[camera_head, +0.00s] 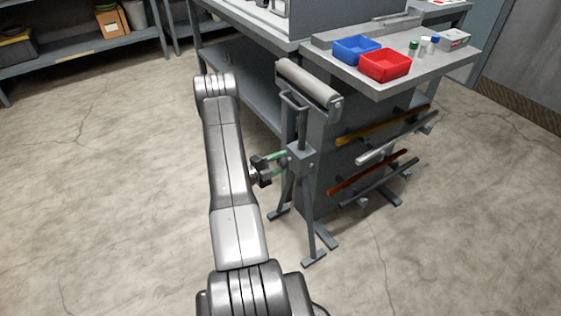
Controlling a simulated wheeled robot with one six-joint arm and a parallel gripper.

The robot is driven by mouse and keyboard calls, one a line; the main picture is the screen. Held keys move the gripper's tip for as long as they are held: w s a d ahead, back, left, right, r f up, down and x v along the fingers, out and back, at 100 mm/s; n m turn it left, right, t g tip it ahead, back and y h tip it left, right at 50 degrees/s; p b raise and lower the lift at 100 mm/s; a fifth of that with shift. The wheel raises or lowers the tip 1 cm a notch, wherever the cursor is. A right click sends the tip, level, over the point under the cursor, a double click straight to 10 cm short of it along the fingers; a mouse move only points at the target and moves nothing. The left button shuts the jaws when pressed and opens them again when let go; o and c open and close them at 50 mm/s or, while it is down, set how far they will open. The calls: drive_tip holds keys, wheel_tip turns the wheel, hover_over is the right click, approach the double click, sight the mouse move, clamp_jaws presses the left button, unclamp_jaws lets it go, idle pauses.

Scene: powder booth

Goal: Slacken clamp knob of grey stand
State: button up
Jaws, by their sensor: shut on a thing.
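The grey stand (302,160) is upright on the floor in the middle of the head view, with splayed legs and a pale roller (307,81) across its top. My gripper (277,165) is at the left side of the stand's collar, at mid-height, and is shut. Green shows at its fingertips, between the fingers and the collar. The clamp knob is mostly hidden by the fingers, so its shape and turn cannot be made out. My arm reaches up along the left of the stand and bends toward it.
A grey workbench (455,68) stands behind and right, with a blue bin (356,50) and a red bin (385,65) on top. Several bars, one of them yellow (380,127), stick out on a rack right of the stand. Shelving (85,60) is at the back left. Floor at left is clear.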

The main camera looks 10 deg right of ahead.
drive_tip(key=shift+f, duration=0.1)
drive_tip(key=o, duration=1)
drive_tip(key=shift+c, duration=0.2)
drive_tip(key=shift+a, duration=0.1)
drive_tip(key=p+v, duration=0.1)
drive_tip(key=v, duration=1.2)
drive_tip(key=shift+s+a, duration=0.15)
drive_tip(key=shift+a, duration=0.2)
drive_tip(key=shift+d, duration=0.15)
drive_tip(key=b+x, duration=0.1)
drive_tip(key=x, duration=1.2)
drive_tip(key=shift+d, duration=0.3)
drive_tip(key=shift+a, duration=0.15)
